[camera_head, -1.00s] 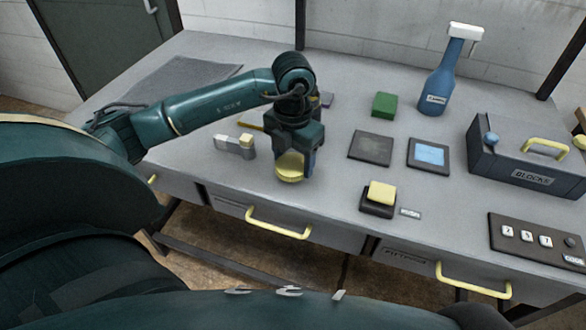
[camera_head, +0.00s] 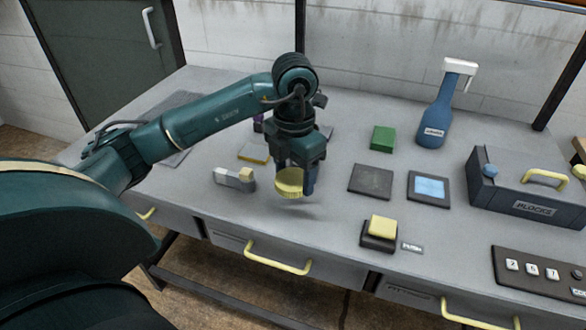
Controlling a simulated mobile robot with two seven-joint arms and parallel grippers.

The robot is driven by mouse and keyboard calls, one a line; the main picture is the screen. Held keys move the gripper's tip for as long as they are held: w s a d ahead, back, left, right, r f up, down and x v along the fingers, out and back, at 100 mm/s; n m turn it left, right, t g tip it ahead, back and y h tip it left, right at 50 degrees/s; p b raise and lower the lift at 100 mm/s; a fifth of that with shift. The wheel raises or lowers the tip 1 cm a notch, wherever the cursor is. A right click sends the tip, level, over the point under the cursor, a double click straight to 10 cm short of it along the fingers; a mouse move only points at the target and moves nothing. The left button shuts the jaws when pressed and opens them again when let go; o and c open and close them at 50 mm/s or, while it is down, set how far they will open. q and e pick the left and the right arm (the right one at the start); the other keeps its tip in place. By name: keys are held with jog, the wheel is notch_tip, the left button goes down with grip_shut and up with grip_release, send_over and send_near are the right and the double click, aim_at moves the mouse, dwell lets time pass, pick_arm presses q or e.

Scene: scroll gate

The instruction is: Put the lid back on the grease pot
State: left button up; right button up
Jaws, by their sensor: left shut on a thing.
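My left gripper (camera_head: 297,180) points down over the front left part of the table. It is shut on a round yellow piece, which looks like the lid (camera_head: 289,182). The piece is above the tabletop, with a soft shadow beneath it. I cannot clearly pick out the grease pot; the gripper and arm hide part of the table behind them. My right gripper is not in view.

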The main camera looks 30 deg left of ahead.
pick_arm(q)
jog(key=m, duration=0.3)
jog(key=d+m, duration=0.1)
jog(key=m, duration=0.1)
jog(key=shift+s+d+f, duration=0.1)
jog(key=shift+s+f, duration=0.1)
jog(key=shift+s, duration=0.05)
jog(key=m, duration=0.3)
jog(key=shift+s+d+f, duration=0.1)
jog(key=shift+s+d, duration=0.1)
jog(key=shift+d, duration=0.15)
jog(key=m, duration=0.3)
jog(key=d+m, duration=0.1)
jog(key=m, duration=0.1)
jog(key=shift+s+f, duration=0.15)
jog(key=shift+s, duration=0.15)
jog(key=d+m, duration=0.1)
jog(key=m, duration=0.5)
jog(key=s+d+f+m, duration=0.1)
jog(key=m, duration=0.6)
jog(key=s+d+m, duration=0.1)
jog(key=m, duration=0.6)
jog(key=shift+s+d+f, duration=0.15)
jog(key=shift+s+d, duration=0.1)
jog(key=shift+d, duration=0.1)
